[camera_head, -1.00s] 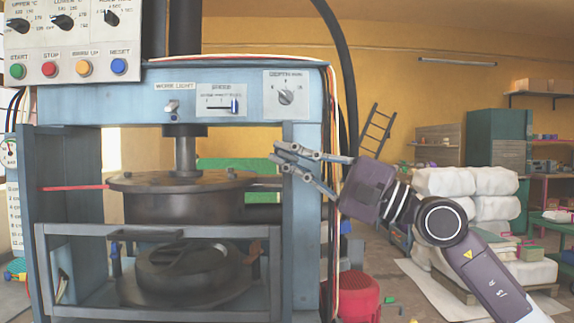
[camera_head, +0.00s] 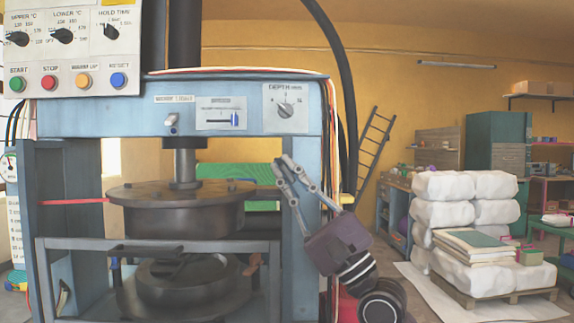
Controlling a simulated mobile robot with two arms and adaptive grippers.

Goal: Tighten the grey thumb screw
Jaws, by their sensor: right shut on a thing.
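My right gripper (camera_head: 282,164) reaches up from the lower right. Its fingertips are at the front of the press's right upright (camera_head: 302,220), just below the depth dial (camera_head: 285,108). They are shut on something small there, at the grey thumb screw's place. The fingers cover the screw, so its shape and how far in it sits cannot be made out. My left gripper is not in view.
The press (camera_head: 190,86) has a round upper plate (camera_head: 180,215) above a lower plate (camera_head: 190,285), with a grey guard frame (camera_head: 75,245) in front. A control box (camera_head: 70,60) hangs upper left. White sacks (camera_head: 440,187) stand on a pallet at right.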

